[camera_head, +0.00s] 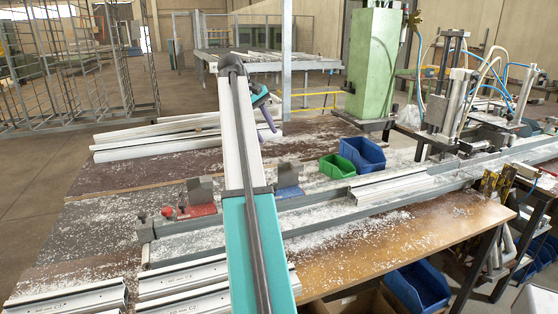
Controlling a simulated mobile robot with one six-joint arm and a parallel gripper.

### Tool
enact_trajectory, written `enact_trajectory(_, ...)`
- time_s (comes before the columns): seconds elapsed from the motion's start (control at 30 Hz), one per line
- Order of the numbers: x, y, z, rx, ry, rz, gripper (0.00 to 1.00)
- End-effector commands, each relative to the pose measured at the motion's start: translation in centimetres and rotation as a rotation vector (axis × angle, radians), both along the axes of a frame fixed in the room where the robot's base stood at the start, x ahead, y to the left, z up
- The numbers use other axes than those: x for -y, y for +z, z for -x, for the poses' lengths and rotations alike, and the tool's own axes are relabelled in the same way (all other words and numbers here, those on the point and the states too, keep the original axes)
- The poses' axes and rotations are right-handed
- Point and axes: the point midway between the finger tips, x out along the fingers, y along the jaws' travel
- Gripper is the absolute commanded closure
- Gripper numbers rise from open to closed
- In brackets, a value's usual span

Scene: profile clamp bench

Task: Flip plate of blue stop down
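The blue stop (289,192) sits on the long grey rail at mid-bench, just right of my arm. Its dark grey plate (288,175) stands upright at its back. My arm crosses the middle of the view and hides the rail left of the blue stop. My gripper (268,118) shows only in part, at the end of the arm beyond the elbow, above the far part of the bench and apart from the blue stop. Its fingers are too small and too covered to tell open from shut. Nothing held can be seen.
A red stop (190,211) with an upright grey plate (200,190) sits left of my arm. Green (337,167) and blue (363,154) bins stand behind the rail. White profiles (180,140) lie at the back left, others in front. A clamp machine (455,100) stands at right.

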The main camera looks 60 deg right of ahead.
Motion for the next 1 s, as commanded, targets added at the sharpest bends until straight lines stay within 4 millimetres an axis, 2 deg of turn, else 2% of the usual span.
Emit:
enact_trajectory(0.17, 0.1, -0.4, 0.1, -0.001, 0.0, 0.0, 0.64)
enact_trajectory(0.37, 0.7, -1.8, 0.4, 0.0, 0.0, 0.0, 0.64)
enact_trajectory(1.0, 4.3, -9.8, 2.3, -0.001, -0.001, -0.002, 0.64)
